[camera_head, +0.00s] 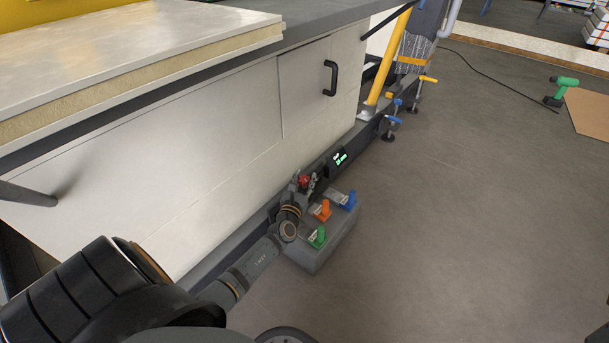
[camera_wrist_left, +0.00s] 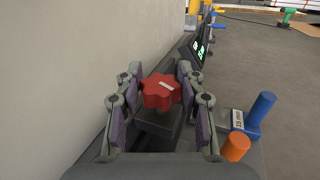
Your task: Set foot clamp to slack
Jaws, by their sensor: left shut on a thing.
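A red star-shaped knob (camera_wrist_left: 161,92) with a pale mark on top sits on a dark block. It also shows small in the head view (camera_head: 304,180), by the foot of the cabinet. My left gripper (camera_wrist_left: 158,95) has one finger on each side of the knob and is shut on it. In the head view the left gripper (camera_head: 300,188) is small and partly hidden by its wrist. A black display (camera_head: 339,158) with green text stands on the rail past the knob; its text is too small to read surely. My right gripper is out of view.
A grey block (camera_head: 318,254) beside the rail carries a green peg (camera_head: 318,237), an orange peg (camera_head: 323,210) and a blue peg (camera_head: 350,201). The white cabinet (camera_head: 225,140) closes off the left.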

